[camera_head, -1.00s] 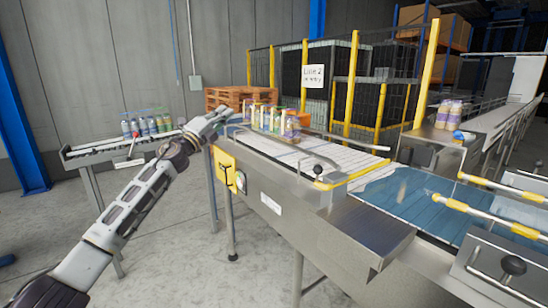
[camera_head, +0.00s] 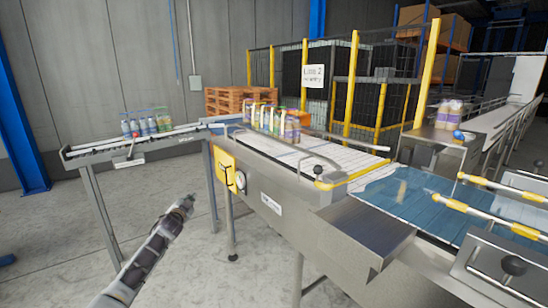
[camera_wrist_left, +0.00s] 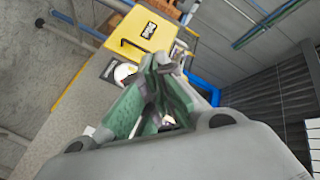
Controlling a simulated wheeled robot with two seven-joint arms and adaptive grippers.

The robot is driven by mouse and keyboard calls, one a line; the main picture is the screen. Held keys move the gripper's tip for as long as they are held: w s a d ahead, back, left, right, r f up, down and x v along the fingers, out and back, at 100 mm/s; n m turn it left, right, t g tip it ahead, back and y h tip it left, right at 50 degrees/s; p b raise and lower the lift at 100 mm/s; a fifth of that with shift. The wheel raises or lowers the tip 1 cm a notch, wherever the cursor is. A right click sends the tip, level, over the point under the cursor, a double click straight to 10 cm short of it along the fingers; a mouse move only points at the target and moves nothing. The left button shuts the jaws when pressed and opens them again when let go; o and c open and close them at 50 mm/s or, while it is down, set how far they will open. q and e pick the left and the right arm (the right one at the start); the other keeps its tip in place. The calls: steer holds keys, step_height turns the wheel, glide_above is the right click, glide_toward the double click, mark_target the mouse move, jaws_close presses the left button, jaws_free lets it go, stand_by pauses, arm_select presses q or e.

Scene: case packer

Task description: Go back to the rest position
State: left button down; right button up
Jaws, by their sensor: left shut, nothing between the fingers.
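My left gripper (camera_head: 186,202) is low in the lower left of the head view, in free air in front of the conveyor. It is small and partly blurred there. In the left wrist view its green fingers (camera_wrist_left: 163,65) are together with nothing between them. Beyond them are a yellow panel (camera_wrist_left: 140,35) and a round gauge. My right gripper is in neither view.
The conveyor (camera_head: 290,157) carries several bottles near its far left end. A side conveyor (camera_head: 85,154) at left also holds bottles. A metal side table (camera_head: 440,135) with bottles stands at right.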

arm_select(q)
steer(key=s+a+f+n+g+y, duration=0.15)
steer(key=s+f, duration=0.35)
steer(key=f, duration=0.8)
steer(key=s+f+n+g+h, duration=0.1)
steer(key=s+f+n+g, duration=0.3)
steer(key=f, duration=0.9)
steer(key=s+f+g, duration=0.3)
steer(key=s+f, duration=1.8)
steer(key=f, duration=0.3)
steer(key=s+d+f+g, duration=0.2)
steer(key=s+f, duration=0.6)
steer(key=s, duration=0.5)
steer(key=s+d+f+g, duration=0.25)
steer(key=s+f, duration=0.45)
steer(key=s, duration=0.6)
steer(key=s+d+f+g, duration=0.1)
steer(key=s+f, duration=0.1)
steer(key=s, duration=1.1)
steer(key=s+d+f+g, duration=0.1)
steer(key=s+d+f, duration=0.1)
steer(key=s, duration=1.1)
steer(key=shift+s+f+g, duration=0.3)
steer(key=shift+f, duration=0.55)
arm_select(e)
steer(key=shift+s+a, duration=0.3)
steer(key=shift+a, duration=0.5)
